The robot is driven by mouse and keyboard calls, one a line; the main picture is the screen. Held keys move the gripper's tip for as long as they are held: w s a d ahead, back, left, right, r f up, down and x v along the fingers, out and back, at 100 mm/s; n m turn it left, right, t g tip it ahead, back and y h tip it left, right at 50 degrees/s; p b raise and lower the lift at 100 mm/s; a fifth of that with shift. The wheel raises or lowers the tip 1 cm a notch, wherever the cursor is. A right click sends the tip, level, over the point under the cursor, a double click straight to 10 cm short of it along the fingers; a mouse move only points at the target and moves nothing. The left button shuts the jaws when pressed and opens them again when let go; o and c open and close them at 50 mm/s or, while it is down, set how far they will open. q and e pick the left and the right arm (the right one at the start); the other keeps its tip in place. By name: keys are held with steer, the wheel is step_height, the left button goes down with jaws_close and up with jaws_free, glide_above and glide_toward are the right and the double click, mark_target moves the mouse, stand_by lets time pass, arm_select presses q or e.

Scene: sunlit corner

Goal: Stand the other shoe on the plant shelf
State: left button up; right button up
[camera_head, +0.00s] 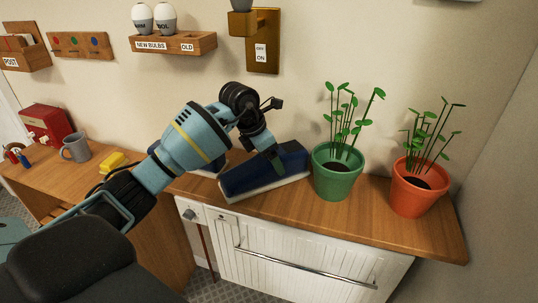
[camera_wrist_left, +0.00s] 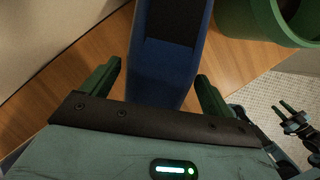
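A dark blue shoe (camera_head: 262,174) with a pale sole lies on the wooden plant shelf (camera_head: 335,212), left of the green pot. It also shows in the left wrist view (camera_wrist_left: 168,75). My left gripper (camera_wrist_left: 158,72) is open, with a finger on each side of this shoe and narrow gaps visible beside it. In the head view the left gripper is over the shoe, its fingertips hidden. Another blue shoe (camera_head: 214,169) is mostly hidden behind my left arm. My right gripper (camera_wrist_left: 283,117) shows small at the right of the wrist view, apparently open and empty over the floor.
A green pot (camera_head: 338,175) with a plant stands close to the shoe's right, and an orange pot (camera_head: 413,190) stands beyond it. A wooden desk at left holds a grey mug (camera_head: 76,148) and a yellow block (camera_head: 111,162). A wall switch (camera_head: 262,53) is above.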

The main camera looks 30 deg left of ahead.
arm_select(q)
steer(key=shift+o, duration=0.4)
steer(key=shift+r, duration=0.25)
steer(key=v, duration=1.1)
steer(key=shift+r, duration=0.4)
steer(key=shift+s, duration=0.1)
stand_by(0.9)
